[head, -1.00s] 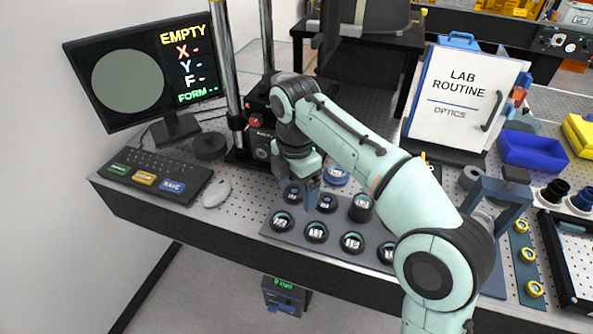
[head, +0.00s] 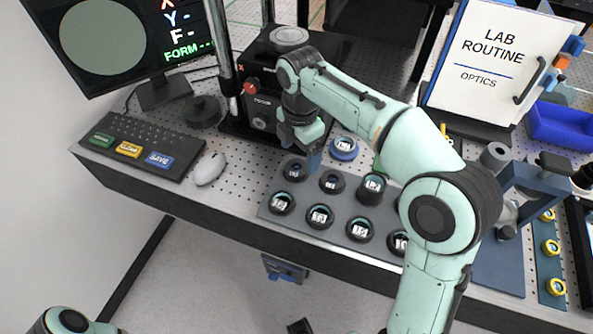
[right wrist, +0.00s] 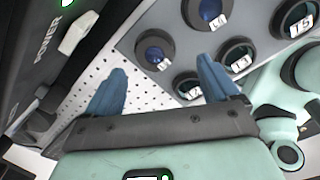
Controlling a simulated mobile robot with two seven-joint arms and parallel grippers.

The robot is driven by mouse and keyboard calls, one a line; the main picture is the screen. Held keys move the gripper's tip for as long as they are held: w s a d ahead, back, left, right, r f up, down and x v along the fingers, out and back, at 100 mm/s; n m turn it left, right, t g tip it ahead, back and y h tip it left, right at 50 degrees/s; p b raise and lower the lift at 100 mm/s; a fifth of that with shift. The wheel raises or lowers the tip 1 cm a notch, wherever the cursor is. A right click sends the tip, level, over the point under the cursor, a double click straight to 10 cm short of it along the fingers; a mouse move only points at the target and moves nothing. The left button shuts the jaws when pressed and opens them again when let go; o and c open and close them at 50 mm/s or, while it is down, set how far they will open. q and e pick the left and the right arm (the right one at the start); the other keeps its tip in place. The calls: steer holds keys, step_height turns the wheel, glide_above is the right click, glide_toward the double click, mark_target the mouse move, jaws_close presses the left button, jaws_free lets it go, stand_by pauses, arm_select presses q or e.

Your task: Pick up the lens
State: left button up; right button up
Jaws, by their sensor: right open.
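The lenses are round pieces in black ring mounts with small labels, standing in rows on a grey tray (head: 300,227). One small dark-blue lens (head: 295,170) is at the tray's back left corner, another (head: 332,182) to its right. My right gripper (head: 308,158) is over the back left edge of the tray, close to the corner lens. In the right wrist view, my right gripper (right wrist: 160,80) is open with nothing between its blue fingers; a small blue lens (right wrist: 153,52) shows beyond the gap. Only part of my left arm shows at the bottom left; its gripper is not visible.
The black interferometer (head: 262,115) stands just left of my right gripper. A mouse (head: 209,168) and keyboard (head: 130,148) are at the left. A blue frame (head: 535,178) stands right of my arm. Perforated bench is free left of the tray.

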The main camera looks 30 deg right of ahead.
mark_target(298, 165)
steer(key=f, duration=0.4)
steer(key=f+b, duration=0.1)
steer(key=shift+w+f, duration=0.4)
steer(key=shift+r, duration=0.1)
steer(key=c, duration=1.2)
